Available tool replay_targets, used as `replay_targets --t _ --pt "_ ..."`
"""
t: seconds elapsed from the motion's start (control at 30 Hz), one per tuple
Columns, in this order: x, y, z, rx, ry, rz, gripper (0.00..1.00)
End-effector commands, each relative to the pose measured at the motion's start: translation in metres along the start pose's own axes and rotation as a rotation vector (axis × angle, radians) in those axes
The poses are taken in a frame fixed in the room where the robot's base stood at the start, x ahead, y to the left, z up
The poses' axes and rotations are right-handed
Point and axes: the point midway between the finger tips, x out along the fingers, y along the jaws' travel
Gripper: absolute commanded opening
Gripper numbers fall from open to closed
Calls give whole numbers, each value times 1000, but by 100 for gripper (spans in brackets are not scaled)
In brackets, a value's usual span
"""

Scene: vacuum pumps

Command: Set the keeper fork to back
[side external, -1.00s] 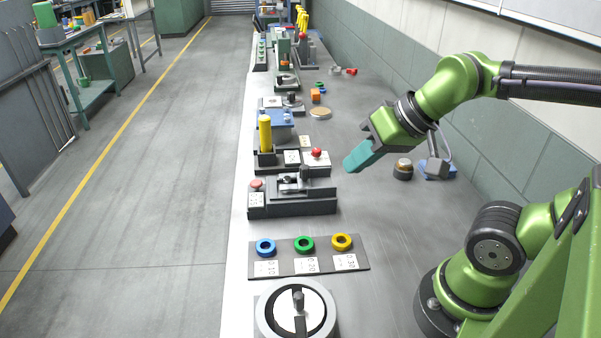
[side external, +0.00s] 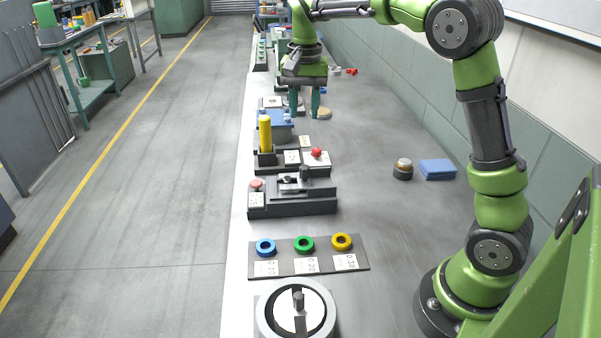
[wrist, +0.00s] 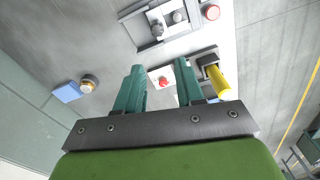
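No part is plainly marked as the keeper fork. A dark grey slotted unit (side external: 317,205) carries small metal parts and an upright dark knob (side external: 304,172); I cannot tell for sure which part is the fork. The unit also shows at the top of the wrist view (wrist: 140,38), with its two grey knobs. My gripper (side external: 305,110) points down over the bench, farther back than that unit, near the blue block. Its two teal fingers are apart with nothing between them. In the wrist view my gripper (wrist: 160,78) also looks open and empty.
A yellow cylinder (side external: 265,134) and a red ball knob (side external: 316,152) stand between my gripper and the slotted unit. A red button (side external: 256,184) is at the unit's left. Coloured rings (side external: 304,244) lie in front. A round knob (side external: 403,166) and blue pad (side external: 437,169) stand right.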

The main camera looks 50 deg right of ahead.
Motion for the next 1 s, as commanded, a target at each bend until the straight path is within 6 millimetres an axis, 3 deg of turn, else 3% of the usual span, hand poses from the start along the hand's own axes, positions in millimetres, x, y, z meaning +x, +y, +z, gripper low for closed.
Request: replay_targets --t 0.07,0.27,0.7,1.0 --pt "-5 2 2 33 -10 6 37" --pt "16 3 6 46 -23 12 37" --pt "111 4 8 46 -24 12 37" --pt "156 4 9 43 -21 9 37"
